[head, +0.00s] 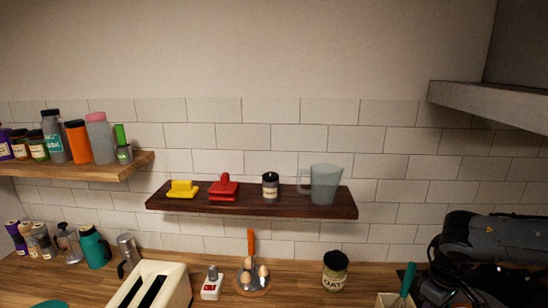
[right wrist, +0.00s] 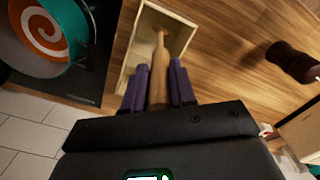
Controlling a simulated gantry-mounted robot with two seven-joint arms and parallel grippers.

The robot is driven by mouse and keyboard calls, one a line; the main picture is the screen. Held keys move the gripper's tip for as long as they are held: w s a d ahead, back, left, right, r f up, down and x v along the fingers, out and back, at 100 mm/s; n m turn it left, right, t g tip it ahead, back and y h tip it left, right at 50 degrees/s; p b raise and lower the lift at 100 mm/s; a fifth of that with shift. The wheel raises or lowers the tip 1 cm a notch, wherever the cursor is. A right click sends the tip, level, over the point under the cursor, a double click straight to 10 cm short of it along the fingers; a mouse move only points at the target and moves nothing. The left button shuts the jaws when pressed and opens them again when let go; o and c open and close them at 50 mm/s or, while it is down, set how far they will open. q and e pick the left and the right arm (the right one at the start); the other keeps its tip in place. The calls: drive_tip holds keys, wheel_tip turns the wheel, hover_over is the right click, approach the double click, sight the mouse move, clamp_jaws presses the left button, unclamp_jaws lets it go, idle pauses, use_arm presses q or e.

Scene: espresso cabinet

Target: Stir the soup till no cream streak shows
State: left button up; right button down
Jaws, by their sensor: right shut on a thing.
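In the right wrist view, the soup (right wrist: 45,30) is orange with a clear white cream spiral, in a teal pot (right wrist: 75,50) at the upper left. My right gripper (right wrist: 156,78), with purple fingers, is shut on a wooden utensil (right wrist: 158,72). The utensil's far end lies over or inside a pale wooden box (right wrist: 183,40); I cannot tell how deep. The gripper is to the right of the pot, apart from it. In the head view the soup does not show. My left gripper is in neither view.
The pot stands on a black hob (right wrist: 95,85). A dark brown object (right wrist: 293,62) lies on the wooden counter at the right. In the head view, a teal-handled whisk (head: 405,282), a jar (head: 335,270) and a cream toaster (head: 152,285) line the counter below a dark shelf (head: 250,205).

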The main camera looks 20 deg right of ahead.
drive_tip(key=shift+r, duration=0.9)
